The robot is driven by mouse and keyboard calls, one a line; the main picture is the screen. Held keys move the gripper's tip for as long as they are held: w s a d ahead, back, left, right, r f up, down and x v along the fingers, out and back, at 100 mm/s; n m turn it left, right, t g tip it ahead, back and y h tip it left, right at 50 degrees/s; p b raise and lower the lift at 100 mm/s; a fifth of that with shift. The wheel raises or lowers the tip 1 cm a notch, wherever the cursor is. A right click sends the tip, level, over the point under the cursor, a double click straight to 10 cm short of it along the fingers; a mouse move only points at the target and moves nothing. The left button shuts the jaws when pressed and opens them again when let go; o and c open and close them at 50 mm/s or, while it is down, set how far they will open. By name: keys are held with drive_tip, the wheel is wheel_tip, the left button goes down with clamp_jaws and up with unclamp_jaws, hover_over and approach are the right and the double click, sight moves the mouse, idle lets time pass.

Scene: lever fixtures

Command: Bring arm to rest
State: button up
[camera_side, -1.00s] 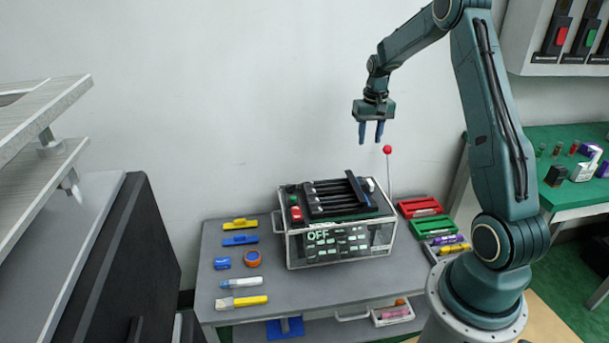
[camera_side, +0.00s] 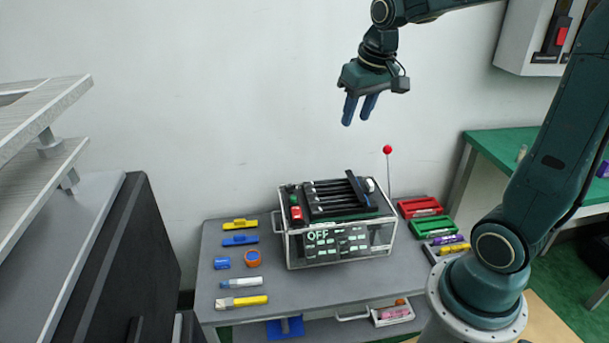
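My gripper (camera_side: 357,108) hangs in the air high above the table, over the lever box. Its two blue fingers point down and slightly left, with a small gap between them and nothing held. The lever box (camera_side: 340,243) stands on the grey table, with "OFF" on its front display. Black slider rails (camera_side: 335,194) and a dark crossbar lie on its top. A red button (camera_side: 296,213) sits at the top left of the box. A thin rod with a red ball (camera_side: 387,150) rises at the box's back right. My gripper touches none of these.
Red (camera_side: 420,207) and green (camera_side: 434,227) trays lie right. A black panel (camera_side: 125,260) stands at left. A wall cabinet (camera_side: 520,45) hangs upper right.

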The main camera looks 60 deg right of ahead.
drive_tip(key=s+a+n+t+y, duration=0.1)
drive_tip(key=s+a+n, duration=0.3)
drive_tip(key=s+a, duration=0.7)
drive_tip(key=s+t, duration=0.1)
drive_tip(key=s, duration=0.2)
drive_tip(key=shift+s+a+r+t, duration=0.15)
drive_tip(key=shift+r+t, duration=0.15)
